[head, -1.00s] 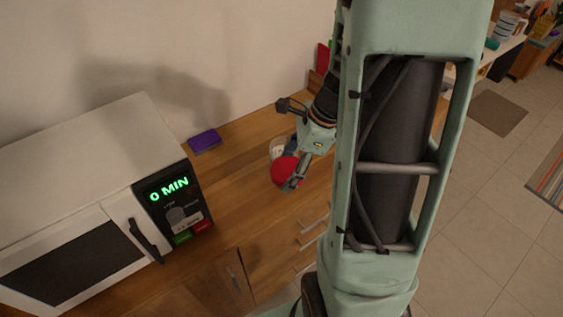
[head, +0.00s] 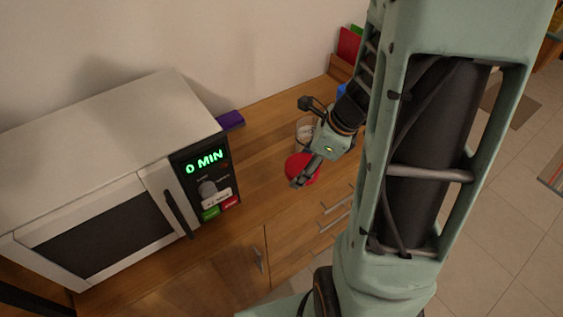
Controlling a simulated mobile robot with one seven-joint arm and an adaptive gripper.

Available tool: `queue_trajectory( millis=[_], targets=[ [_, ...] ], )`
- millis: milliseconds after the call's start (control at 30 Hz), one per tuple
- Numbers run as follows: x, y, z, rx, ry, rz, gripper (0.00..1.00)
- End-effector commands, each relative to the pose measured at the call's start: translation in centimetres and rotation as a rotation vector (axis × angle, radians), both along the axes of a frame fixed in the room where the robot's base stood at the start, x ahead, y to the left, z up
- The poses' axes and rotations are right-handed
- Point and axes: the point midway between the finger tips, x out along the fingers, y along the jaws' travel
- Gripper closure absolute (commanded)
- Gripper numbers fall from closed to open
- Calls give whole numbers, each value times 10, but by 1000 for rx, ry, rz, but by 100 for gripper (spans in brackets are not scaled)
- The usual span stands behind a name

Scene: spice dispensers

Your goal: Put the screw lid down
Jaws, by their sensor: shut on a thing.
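The red screw lid (head: 303,167) is at the fingertips of my gripper (head: 300,178), above or at the wooden counter near its front edge. My gripper is shut on the lid and hides part of it. I cannot tell whether the lid touches the counter. A clear jar (head: 304,130) with pale contents stands just behind the lid, partly hidden by my gripper.
A white microwave (head: 110,125) showing "0 MIN" stands on the left of the counter (head: 258,150). A purple item (head: 231,120) lies beside it. Red and green items (head: 350,42) stand at the back right. Bare counter lies between microwave and jar.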

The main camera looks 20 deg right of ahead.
Motion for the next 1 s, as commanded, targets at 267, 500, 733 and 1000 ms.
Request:
queue_trajectory(
  millis=[267, 500, 733, 1000],
  targets=[
    [51, 40, -41, 1, 5, 1, 59],
    [73, 56, -70, 1, 2, 1, 59],
    [83, 64, -87, 2, 3, 0, 59],
    [82, 62, -114, 0, 0, -1, 59]
  ],
)
